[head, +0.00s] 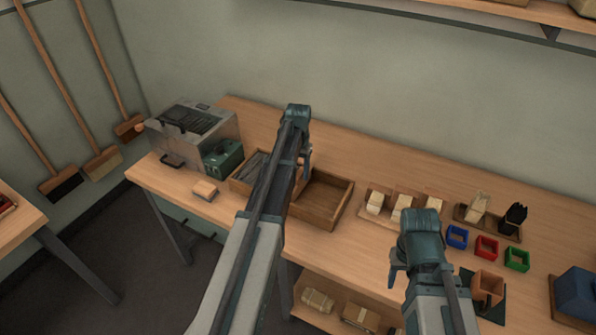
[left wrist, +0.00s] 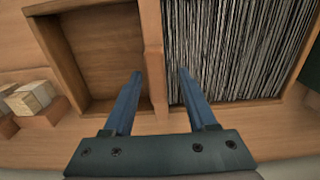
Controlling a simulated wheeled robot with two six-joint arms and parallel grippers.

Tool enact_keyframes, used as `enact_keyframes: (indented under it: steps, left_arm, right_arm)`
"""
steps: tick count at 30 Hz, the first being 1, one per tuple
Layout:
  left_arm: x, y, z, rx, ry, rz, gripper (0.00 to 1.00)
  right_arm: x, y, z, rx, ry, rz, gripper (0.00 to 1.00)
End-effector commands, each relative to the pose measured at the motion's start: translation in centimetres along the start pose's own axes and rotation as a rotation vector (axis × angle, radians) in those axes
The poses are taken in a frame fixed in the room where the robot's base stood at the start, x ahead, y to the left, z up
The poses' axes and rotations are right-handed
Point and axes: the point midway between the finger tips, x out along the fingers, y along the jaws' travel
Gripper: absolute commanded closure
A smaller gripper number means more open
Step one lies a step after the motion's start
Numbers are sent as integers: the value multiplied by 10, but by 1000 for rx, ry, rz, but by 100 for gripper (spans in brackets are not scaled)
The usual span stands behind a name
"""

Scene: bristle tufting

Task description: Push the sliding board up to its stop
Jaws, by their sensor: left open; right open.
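A shallow wooden tray shows in the head view (head: 333,217) and the left wrist view (left wrist: 95,106). One compartment is empty and the other is filled with dark, thin bristles (left wrist: 235,45). A narrow upright wooden board (left wrist: 153,45) stands between the compartments; it seems to be the sliding board. In the head view my left arm hides it. My left gripper (head: 305,168) is open over the tray, and its fingers (left wrist: 160,72) lie on either side of the board in the wrist picture. Contact cannot be told. My right gripper (head: 396,272) is open, apart from the tray, near the table's front.
A grey machine (head: 193,130) and a green box (head: 223,158) stand left of the tray. Pale blocks (head: 402,208) stand right of it. Small blue (head: 457,237), red (head: 487,247) and green (head: 517,259) bins are further right. The table behind the tray is clear.

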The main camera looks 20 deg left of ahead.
Motion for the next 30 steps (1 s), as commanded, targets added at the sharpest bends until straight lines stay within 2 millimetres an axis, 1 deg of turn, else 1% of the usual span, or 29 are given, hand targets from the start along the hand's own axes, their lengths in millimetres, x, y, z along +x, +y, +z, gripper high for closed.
enact_keyframes:
  steps: [1,5,21,25,30]
  left_arm:
    - [-9,0,0,0,0,0,43]
    - [-24,0,0,0,0,0,43]
    - [-106,-1,0,-1,0,-1,43]
    - [-122,-1,0,-1,0,-1,43]
    - [-131,-1,0,-1,0,-2,43]
  right_arm:
    - [-9,1,0,0,0,0,50]
    - [-24,2,1,0,0,0,50]
    - [-106,10,6,-1,0,0,50]
    - [-122,12,7,-2,0,0,50]
    - [-130,12,8,-2,0,0,50]
